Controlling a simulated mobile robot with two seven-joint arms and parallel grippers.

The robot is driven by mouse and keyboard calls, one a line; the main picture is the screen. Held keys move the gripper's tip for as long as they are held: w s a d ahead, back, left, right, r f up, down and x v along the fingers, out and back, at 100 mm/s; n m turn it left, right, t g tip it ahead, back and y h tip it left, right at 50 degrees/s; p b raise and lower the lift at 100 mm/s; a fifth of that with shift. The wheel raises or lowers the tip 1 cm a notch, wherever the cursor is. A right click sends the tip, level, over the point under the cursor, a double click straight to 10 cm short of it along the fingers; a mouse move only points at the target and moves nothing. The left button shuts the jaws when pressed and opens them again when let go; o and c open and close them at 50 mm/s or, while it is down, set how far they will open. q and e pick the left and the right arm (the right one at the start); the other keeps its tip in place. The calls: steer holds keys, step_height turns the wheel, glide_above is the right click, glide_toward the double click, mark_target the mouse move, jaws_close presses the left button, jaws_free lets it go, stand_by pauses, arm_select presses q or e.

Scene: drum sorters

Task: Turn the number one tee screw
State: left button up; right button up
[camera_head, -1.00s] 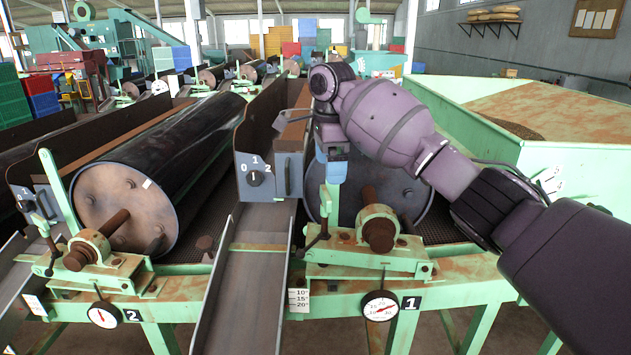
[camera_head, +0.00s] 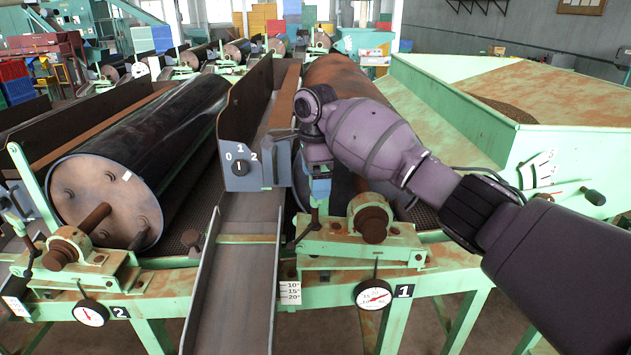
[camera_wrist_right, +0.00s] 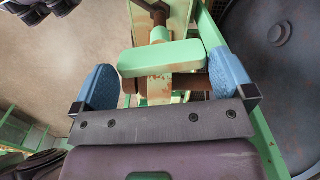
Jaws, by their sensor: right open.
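My right gripper (camera_head: 317,190) comes in from the right and points down over the tee screw at the left of the number one drum stand. In the right wrist view the two blue fingers (camera_wrist_right: 164,83) are wide apart. No finger is clearly closed on either. My left gripper is not shown.
The number one plate (camera_head: 403,291) and round dial (camera_head: 373,294) are below the rusty bearing (camera_head: 372,218). A switch box (camera_head: 239,167) and metal chute (camera_head: 235,280) stand to the left. The number two drum (camera_head: 105,200) is farther left; a green hopper (camera_head: 540,165) is right.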

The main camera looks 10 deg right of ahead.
steer(key=shift+f, duration=0.85)
steer(key=c, duration=0.6)
steer(key=shift+o, duration=0.2)
steer(key=shift+n, duration=0.4)
